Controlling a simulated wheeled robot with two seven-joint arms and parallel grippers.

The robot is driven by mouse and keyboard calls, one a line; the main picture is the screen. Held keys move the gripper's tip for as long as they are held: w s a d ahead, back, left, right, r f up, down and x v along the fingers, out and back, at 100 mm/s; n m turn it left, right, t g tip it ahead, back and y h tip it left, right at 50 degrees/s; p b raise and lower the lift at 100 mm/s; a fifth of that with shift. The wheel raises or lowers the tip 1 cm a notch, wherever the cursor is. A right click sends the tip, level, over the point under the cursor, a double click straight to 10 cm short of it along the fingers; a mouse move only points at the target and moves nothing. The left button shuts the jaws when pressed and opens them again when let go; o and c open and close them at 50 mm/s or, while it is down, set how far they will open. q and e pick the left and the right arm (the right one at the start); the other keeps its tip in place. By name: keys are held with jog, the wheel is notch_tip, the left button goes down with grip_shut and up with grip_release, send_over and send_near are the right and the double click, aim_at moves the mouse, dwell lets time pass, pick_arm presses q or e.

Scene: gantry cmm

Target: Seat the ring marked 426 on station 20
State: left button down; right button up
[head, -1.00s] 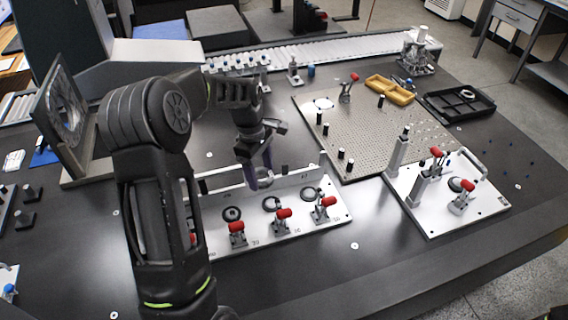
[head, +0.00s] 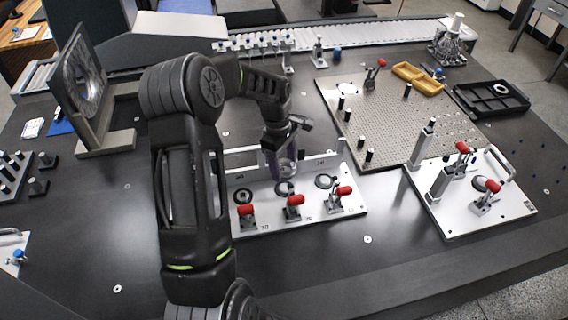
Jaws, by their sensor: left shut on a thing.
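My left gripper (head: 281,166) is shut on a ring (head: 289,167), which is partly hidden between the fingers; its mark cannot be read. The gripper points down over the back of a white station plate (head: 267,219), just behind the middle visible station (head: 285,188). I cannot tell whether the ring touches the plate. The station numbers are too small to read. My left arm hides the plate's left end. My right gripper is not in view.
A perforated plate (head: 425,138) with dark pegs lies behind on the right. A white fixture plate (head: 458,222) with red clamps stands at the right. A black tray (head: 515,103) and yellow bins (head: 418,79) are farther back. The table front is mostly clear.

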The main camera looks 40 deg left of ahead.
aim_at(285, 187)
pick_arm(q)
jog(key=shift+f, duration=0.2)
jog(key=shift+f+b, duration=2.15)
jog(key=shift+f, duration=1.1)
jog(key=shift+r, duration=0.15)
jog(key=shift+f+b, duration=0.55)
jog(key=shift+f, duration=0.1)
jog(key=shift+c, duration=1.1)
grip_release()
